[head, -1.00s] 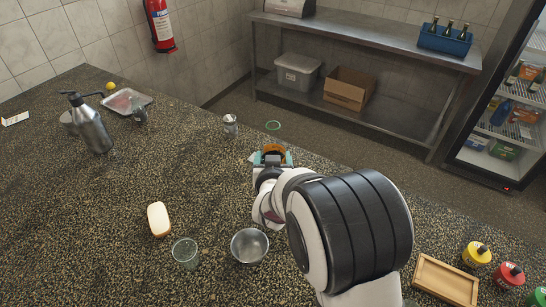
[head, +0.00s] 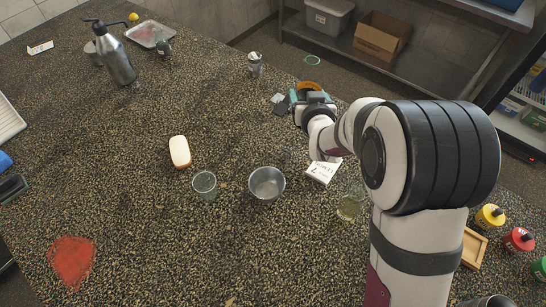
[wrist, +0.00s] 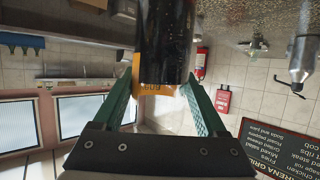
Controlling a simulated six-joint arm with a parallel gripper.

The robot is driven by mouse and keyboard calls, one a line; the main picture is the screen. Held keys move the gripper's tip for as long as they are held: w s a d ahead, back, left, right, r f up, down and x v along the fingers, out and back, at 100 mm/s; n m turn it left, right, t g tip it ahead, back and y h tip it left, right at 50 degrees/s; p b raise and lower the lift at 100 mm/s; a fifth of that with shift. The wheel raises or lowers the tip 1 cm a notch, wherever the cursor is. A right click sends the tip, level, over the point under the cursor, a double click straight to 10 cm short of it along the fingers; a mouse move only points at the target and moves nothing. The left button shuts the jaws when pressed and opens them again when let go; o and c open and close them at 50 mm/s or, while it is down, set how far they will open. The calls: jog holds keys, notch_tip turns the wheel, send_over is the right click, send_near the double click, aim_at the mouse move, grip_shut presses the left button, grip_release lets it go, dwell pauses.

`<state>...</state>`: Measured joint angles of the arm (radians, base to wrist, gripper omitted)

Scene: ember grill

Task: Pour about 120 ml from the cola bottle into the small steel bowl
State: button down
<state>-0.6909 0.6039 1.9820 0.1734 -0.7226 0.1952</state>
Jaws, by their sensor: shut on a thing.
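The small steel bowl (head: 267,184) stands upright on the speckled counter in the middle of the head view. No liquid can be made out in it. My gripper (head: 305,97) is near the counter's far edge, beyond the bowl and slightly right of it. In the wrist view, my gripper's green fingers (wrist: 160,88) are shut on the cola bottle (wrist: 165,38), a dark bottle with an orange label. In the head view only an orange part of the bottle (head: 308,86) shows; the gripper hides the rest. The bottle is apart from the bowl.
A glass (head: 204,185) stands just left of the bowl, another glass (head: 350,207) to its right. A white card (head: 322,171) lies between bowl and arm.

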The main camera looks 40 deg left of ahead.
jog(key=shift+d+f+n+g+y, duration=0.1)
jog(key=shift+d+n+g+y, duration=0.3)
jog(key=shift+d+n, duration=0.1)
jog(key=s+d+f+n+g+y, duration=0.3)
jog(key=s+d+f+n+g, duration=0.1)
jog(key=s, duration=0.4)
jog(key=shift+s+d+n+g+y, duration=0.15)
jog(key=shift+d+n+g+y, duration=0.15)
jog(key=shift+d+n+g, duration=0.65)
jog(key=shift+a+r+n, duration=0.1)
jog(key=shift+a+n, duration=0.05)
jog(key=shift+n, duration=0.3)
notch_tip(320, 180, down, 6)
jog(key=w+d+n+t+h, duration=0.1)
jog(key=w+n+t+h, duration=0.1)
jog(key=n+t, duration=0.5)
jog(key=shift+n+h, duration=0.9)
jog(key=shift+n, duration=0.3)
